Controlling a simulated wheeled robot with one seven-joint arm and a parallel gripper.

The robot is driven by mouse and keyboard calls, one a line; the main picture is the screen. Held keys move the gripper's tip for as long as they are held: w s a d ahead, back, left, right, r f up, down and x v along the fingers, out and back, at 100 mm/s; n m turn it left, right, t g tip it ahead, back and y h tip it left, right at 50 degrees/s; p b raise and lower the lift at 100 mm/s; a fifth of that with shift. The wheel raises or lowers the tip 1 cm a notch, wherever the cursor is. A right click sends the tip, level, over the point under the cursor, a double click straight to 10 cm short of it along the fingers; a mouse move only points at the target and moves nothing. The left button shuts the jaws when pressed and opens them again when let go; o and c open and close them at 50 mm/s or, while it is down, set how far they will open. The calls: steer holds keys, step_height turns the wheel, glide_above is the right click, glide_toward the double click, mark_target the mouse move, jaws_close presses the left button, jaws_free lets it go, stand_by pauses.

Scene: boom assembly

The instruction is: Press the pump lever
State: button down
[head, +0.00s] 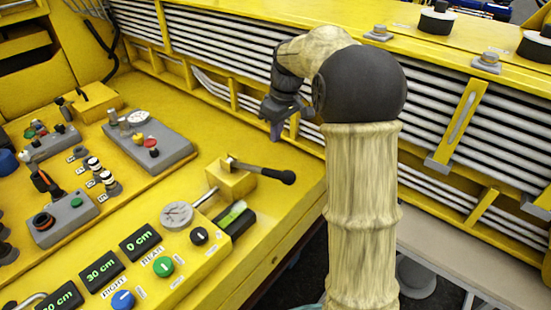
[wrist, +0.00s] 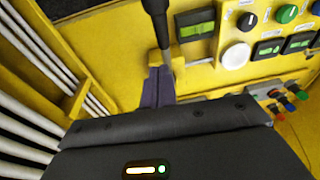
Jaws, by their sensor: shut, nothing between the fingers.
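The pump lever (head: 262,171) has a black handle and a metal shaft on a yellow block (head: 230,182) at the panel's right end. The handle reaches out to the right, nearly level. In the wrist view the lever (wrist: 156,22) comes down from the top edge towards my gripper's fingertips (wrist: 159,72), which overlap its lower end. My gripper (head: 275,131) points down, shut and empty. In the head view it appears above and behind the lever, apart from it. The wrist view does not show whether they touch.
A grey control box (head: 150,145) stands behind. A yellow boom with grey pipes (head: 245,70) runs close behind my gripper. Open panel surface lies left of my gripper.

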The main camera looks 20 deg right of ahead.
steer(key=shift+s+a+f+p, duration=0.1)
steer(key=shift+s+f+p, duration=0.15)
steer(key=shift+f, duration=1.2)
steer(key=shift+s+a+f+p, duration=0.15)
steer(key=shift+f+p, duration=0.25)
steer(key=shift+f, duration=1.1)
steer(key=shift+s+f+p, duration=0.2)
steer(key=shift+f+p, duration=0.1)
steer(key=shift+f, duration=1.15)
